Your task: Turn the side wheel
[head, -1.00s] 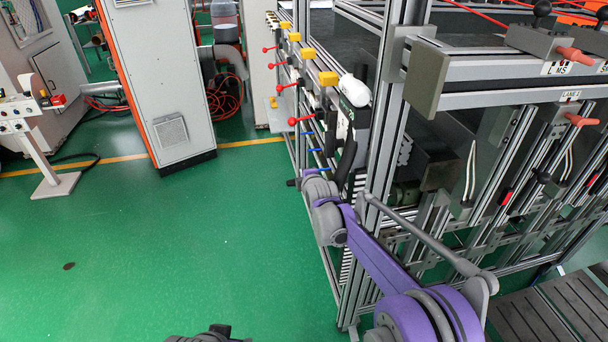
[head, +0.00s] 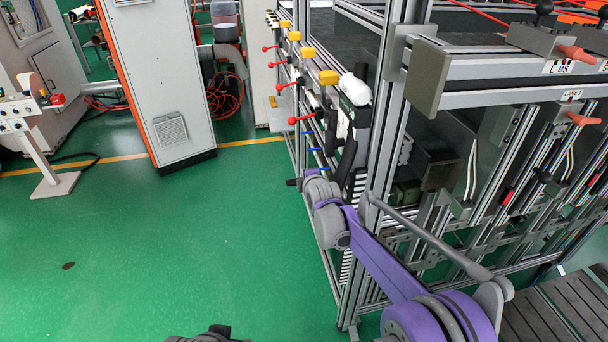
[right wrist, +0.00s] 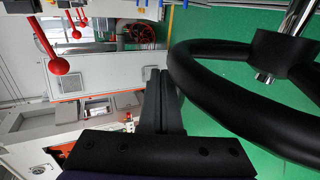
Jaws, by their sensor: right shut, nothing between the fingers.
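The side wheel (right wrist: 200,98) is a black ring with a dark hub on a metal shaft. It fills the right of the right wrist view. In the head view the wheel (head: 347,162) shows nearly edge-on at the side of the metal frame. My right gripper (right wrist: 157,74) is shut and empty, with its black fingers just left of the rim, outside the ring. I cannot tell whether they touch it. In the head view my right gripper (head: 292,183) is small, left of the wheel's lower end. A dark part of my left arm shows at the bottom edge; its fingers cannot be made out.
Red ball-ended levers (head: 292,120) and blue levers stick out from the frame (head: 384,140) near the wheel. A white cabinet (head: 165,80) stands at the back left. Green floor (head: 200,240) left of the frame is open.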

